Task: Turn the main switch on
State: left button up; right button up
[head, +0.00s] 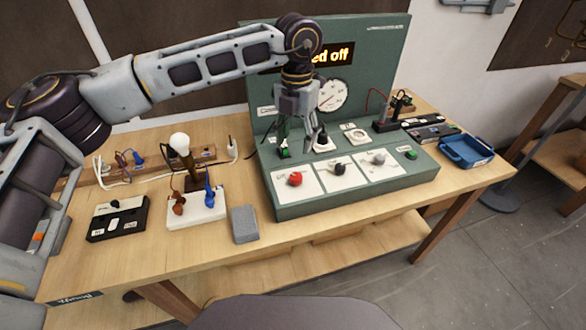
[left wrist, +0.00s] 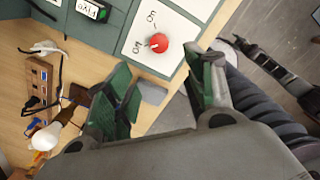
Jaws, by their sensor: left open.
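A round red knob (head: 295,179) sits on a white plate at the left of the green console's sloped front. In the left wrist view the red knob (left wrist: 160,42) has "On" and "Off" printed beside it, and its pale mark appears to face "Off". My left gripper (head: 301,146) is open and empty above the console, behind the red knob in the head view. In the left wrist view its green-padded fingers (left wrist: 166,90) are spread, with the knob beyond them, untouched. The lit display (head: 333,54) reads "...ed off", partly hidden by my arm.
Black (head: 338,168) and grey (head: 379,158) knobs and a green button (head: 411,153) share the console (head: 350,192). A bulb stand (head: 181,145), grey block (head: 244,224) and black box (head: 117,217) stand left. A blue tray (head: 466,151) lies right.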

aim_at(296, 176)
pick_arm(q)
notch_tip(296, 176, down, 12)
jog(key=shift+f+p, duration=0.1)
jog(key=shift+p, duration=0.55)
jog(key=shift+f, duration=0.75)
jog(key=c, duration=1)
pick_arm(e)
jog(key=shift+a+r, duration=0.6)
jog(key=shift+r, duration=0.05)
